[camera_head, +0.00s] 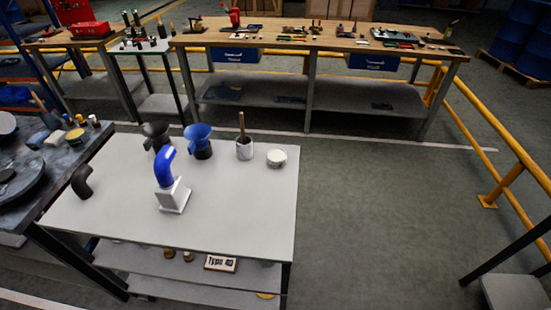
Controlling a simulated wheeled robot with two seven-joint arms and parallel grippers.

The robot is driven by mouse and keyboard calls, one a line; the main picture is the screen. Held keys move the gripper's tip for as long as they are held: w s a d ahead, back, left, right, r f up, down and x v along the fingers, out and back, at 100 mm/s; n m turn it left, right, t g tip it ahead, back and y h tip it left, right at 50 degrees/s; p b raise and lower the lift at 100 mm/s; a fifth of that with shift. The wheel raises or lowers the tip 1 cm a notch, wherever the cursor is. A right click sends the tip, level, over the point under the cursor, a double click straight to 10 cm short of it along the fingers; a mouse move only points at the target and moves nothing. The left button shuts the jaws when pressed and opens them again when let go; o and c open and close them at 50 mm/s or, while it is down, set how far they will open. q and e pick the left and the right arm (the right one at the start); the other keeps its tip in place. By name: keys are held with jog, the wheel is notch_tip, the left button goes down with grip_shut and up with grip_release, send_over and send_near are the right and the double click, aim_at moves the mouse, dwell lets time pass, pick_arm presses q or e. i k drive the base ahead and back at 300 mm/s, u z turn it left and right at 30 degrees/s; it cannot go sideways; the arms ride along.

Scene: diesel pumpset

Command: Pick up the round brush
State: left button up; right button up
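A light grey two-shelf cart (245,215) stands in front of me. Neither of my grippers is in view.
The cart top also holds a blue funnel (200,143), a dark funnel (156,134), a round white tin (277,157), a blue elbow on a white block (172,194) and a black elbow (82,182). A cluttered dark table (60,165) adjoins left.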

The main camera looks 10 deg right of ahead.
aim_at(242, 124)
jog(key=z, duration=3.2)
jog(key=k, duration=0.9)
jog(key=u, duration=1.85)
